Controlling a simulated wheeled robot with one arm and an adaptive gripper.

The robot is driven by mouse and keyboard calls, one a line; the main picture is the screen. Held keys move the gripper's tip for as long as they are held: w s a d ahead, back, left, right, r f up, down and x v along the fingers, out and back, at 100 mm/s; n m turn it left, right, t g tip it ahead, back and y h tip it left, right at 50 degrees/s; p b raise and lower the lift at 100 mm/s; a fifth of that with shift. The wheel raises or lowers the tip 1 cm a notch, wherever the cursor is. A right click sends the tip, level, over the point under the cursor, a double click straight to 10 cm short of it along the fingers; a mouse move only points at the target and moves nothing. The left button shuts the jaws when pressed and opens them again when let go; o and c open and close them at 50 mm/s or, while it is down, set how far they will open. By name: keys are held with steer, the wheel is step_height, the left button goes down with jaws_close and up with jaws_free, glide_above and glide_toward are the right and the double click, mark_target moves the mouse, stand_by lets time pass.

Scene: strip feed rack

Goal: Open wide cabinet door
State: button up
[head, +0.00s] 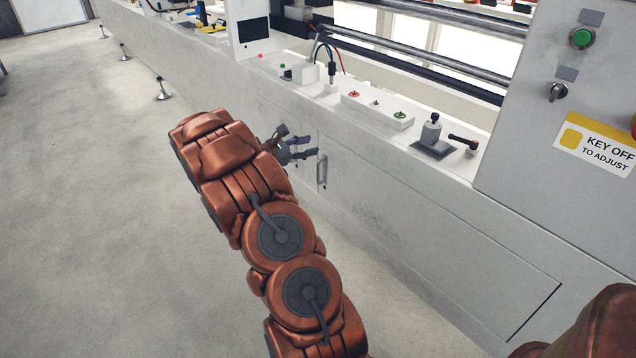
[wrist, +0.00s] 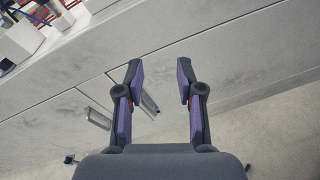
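The cabinet doors are pale grey panels low on the white machine front (head: 375,200), divided by thin seams. A vertical metal bar handle (head: 321,171) shows just right of my gripper (head: 309,148) in the head view. The wrist view shows two short bar handles, one left of my gripper (wrist: 97,118) and one (wrist: 148,102) partly behind the left finger, near a door seam. A long panel (wrist: 225,55) extends to the right there. My gripper (wrist: 160,82) is open and empty, its fingers apart from each other. I see no door standing open. Contact with a handle cannot be told.
Above the doors runs a ledge with buttons, a cable fitting and a joystick (head: 431,130). A control box (head: 560,110) with a key switch stands at right. Open grey floor (head: 90,200) lies to the left. Levelling feet (head: 162,90) stick out along the machine base.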

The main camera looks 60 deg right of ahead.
mark_target(318, 181)
steer(key=w+d+f+n+t+h+b, duration=0.1)
steer(key=w+d+f+n+b, duration=0.15)
steer(key=f, duration=0.55)
steer(key=w+d+f+n+t+h+b, duration=0.1)
steer(key=w+d+f+n+t+b, duration=0.15)
steer(key=f, duration=0.55)
steer(key=w+d+f+n+t+h+b, duration=0.1)
steer(key=w+d+f+n+b, duration=0.2)
steer(key=f, duration=0.4)
steer(key=shift+m, duration=0.5)
steer(key=shift+s+d+f+b, duration=0.15)
steer(key=shift+d+b, duration=0.35)
steer(key=shift+d, duration=0.95)
steer(key=shift+s+d+b, duration=0.15)
steer(key=shift+d+b, duration=0.3)
steer(key=shift+d, duration=0.95)
steer(key=shift+s+d+f+b, duration=0.15)
steer(key=shift+d+b, duration=0.35)
steer(key=shift+d, duration=0.95)
steer(key=shift+r, duration=0.15)
steer(key=shift+c, duration=0.4)
jaws_close()
